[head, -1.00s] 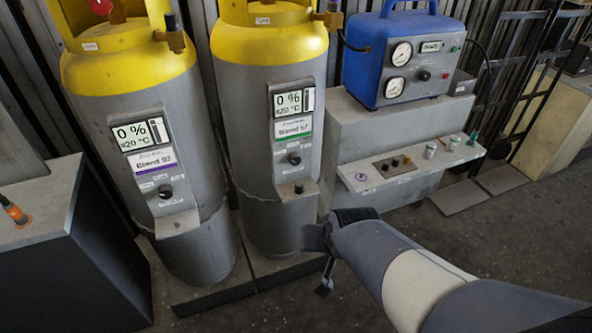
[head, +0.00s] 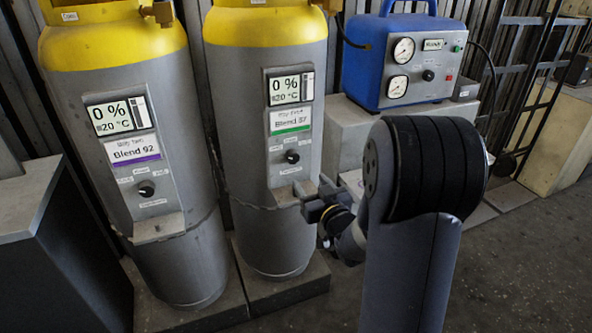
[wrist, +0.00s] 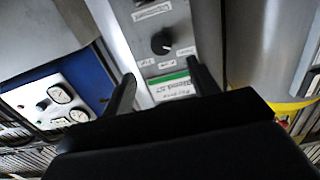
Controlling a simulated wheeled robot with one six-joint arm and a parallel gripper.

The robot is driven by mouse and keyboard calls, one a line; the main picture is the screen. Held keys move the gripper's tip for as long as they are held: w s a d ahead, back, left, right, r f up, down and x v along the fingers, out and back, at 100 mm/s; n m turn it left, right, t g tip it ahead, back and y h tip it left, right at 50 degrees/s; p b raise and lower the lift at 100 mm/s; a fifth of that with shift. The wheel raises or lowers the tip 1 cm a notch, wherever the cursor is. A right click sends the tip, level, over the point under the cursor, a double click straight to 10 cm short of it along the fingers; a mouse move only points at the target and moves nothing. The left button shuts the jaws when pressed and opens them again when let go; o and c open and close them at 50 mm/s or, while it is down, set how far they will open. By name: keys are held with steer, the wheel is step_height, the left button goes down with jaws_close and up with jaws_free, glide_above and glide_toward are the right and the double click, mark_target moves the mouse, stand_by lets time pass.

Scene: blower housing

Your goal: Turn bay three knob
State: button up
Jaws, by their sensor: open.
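Two tall grey cylinders with yellow tops each carry a panel with a black knob. The knob on the purple-striped "Blend 92" panel (head: 146,188) is on the left cylinder. The knob on the green-striped "Blend 57" panel (head: 291,156) is on the middle cylinder. My gripper (head: 317,200) is open and empty, just below and right of the "Blend 57" knob. In the wrist view, that panel is upside down, and its knob (wrist: 161,42) is beyond the gap between my spread fingers (wrist: 160,76), not touched.
A small ledge (head: 291,194) juts out below the "Blend 57" knob. A dark cabinet (head: 60,260) stands at left.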

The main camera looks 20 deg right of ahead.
mark_target(293, 160)
steer(key=w, duration=0.7)
steer(key=w+a, duration=0.1)
steer(key=w, duration=0.2)
steer(key=shift+w, duration=0.3)
steer(key=c, duration=1)
steer(key=shift+m, duration=0.4)
steer(key=m+b, duration=0.1)
steer(key=m, duration=0.3)
steer(key=shift+a+m, duration=0.1)
steer(key=shift+m, duration=0.2)
steer(key=m, duration=0.6)
steer(key=shift+m, duration=0.3)
